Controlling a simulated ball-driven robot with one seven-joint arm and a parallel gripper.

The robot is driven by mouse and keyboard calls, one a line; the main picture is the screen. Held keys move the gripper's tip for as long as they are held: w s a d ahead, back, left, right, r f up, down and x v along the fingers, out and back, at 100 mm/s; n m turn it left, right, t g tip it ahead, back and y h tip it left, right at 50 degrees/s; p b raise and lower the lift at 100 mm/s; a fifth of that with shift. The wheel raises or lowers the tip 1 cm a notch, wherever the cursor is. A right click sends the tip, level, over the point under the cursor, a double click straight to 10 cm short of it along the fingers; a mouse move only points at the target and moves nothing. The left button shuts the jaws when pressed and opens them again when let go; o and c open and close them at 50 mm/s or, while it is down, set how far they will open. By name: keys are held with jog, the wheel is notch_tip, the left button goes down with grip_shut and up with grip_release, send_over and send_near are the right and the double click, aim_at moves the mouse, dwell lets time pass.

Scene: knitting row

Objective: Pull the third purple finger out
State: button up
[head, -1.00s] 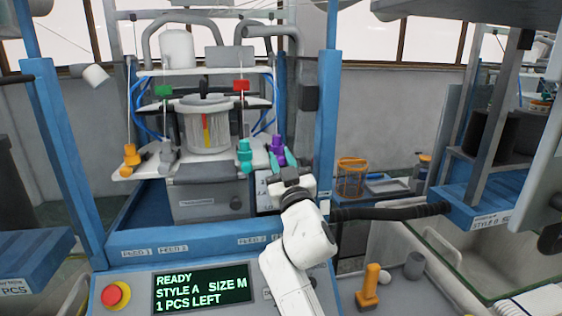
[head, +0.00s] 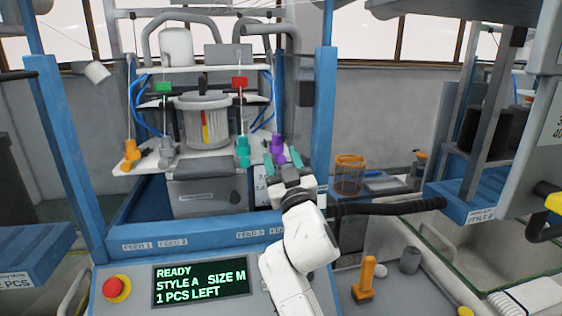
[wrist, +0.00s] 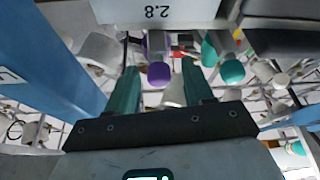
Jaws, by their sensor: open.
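A purple finger-like piece (head: 278,146) hangs at the right end of the machine's white shelf. In the wrist view its rounded purple end (wrist: 159,73) shows between my two teal fingertips, with a gap on each side. My gripper (head: 283,163) is open, just below and in front of the purple piece, and holds nothing. A teal piece (head: 243,151) stands just left of it; in the wrist view teal ends (wrist: 232,71) lie right of my right finger. I cannot tell which purple piece counts as the third.
An orange piece (head: 131,151) stands at the shelf's left end. A blue post (head: 323,110) rises close on the right of my gripper. The control panel's screen (head: 201,280) reads READY, 1 PCS LEFT.

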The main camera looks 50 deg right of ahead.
jog(key=b+v, duration=0.3)
jog(key=v, duration=0.7)
jog(key=shift+s+a+b, duration=0.2)
jog(key=shift+s+b, duration=0.05)
jog(key=shift+b, duration=0.1)
jog(key=shift+f, duration=0.15)
